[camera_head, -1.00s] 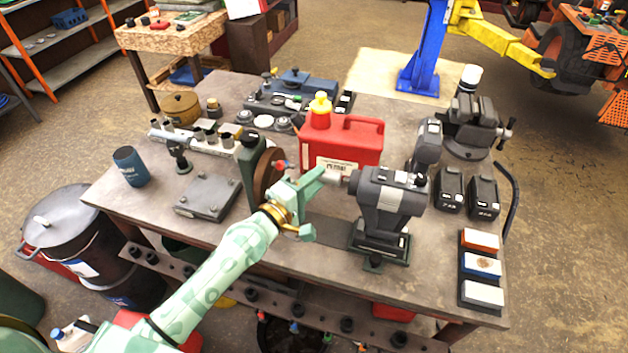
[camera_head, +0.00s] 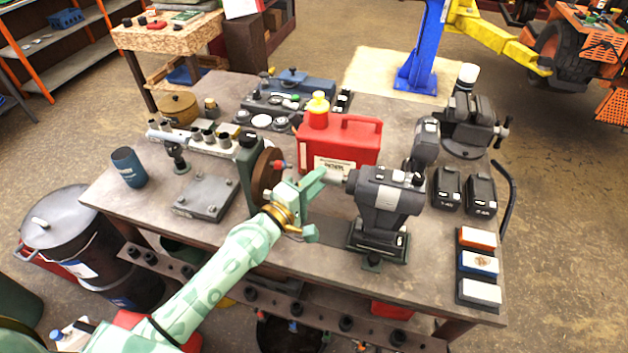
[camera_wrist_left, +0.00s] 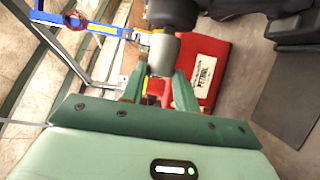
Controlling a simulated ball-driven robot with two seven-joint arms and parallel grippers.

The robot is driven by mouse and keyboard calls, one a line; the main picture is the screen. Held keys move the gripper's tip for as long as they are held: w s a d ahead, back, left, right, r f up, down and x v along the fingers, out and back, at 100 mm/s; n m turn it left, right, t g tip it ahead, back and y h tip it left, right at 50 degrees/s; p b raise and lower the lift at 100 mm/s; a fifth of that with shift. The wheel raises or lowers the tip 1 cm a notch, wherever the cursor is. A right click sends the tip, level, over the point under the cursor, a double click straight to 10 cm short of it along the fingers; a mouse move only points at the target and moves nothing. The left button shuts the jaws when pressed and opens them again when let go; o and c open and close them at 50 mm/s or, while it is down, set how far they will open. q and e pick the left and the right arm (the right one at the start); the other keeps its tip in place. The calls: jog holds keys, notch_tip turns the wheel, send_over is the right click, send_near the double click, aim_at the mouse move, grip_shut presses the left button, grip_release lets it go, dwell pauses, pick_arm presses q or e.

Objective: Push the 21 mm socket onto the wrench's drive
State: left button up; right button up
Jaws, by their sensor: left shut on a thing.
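The wrench (camera_head: 388,192) is a grey and black power tool, upright in a dark stand on the bench, its nose pointing left. My left gripper (camera_head: 322,181) is at its left, shut on the socket, a short grey cylinder. In the left wrist view the socket (camera_wrist_left: 163,53) shows at the fingertips (camera_wrist_left: 159,88), end to end with a dark round part (camera_wrist_left: 172,14), which looks like the wrench's nose. The drive is hidden, so I cannot tell how far the socket sits over it. My right gripper is out of view.
A red petrol can (camera_head: 350,143) stands close behind the gripper. A brown wheel (camera_head: 266,172) on a green stand is just left of it. Batteries (camera_head: 447,188) and coloured blocks (camera_head: 479,264) lie right of the wrench. A socket rack (camera_head: 195,140) is at the back left.

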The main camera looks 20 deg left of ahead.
pick_arm(q)
jog(key=shift+d, duration=0.5)
dwell(0.6)
jog(key=o, duration=1.1)
jog(key=shift+a, duration=0.1)
jog(key=b+v, duration=0.2)
jog(key=v, duration=1.4)
jog(key=shift+s, duration=0.15)
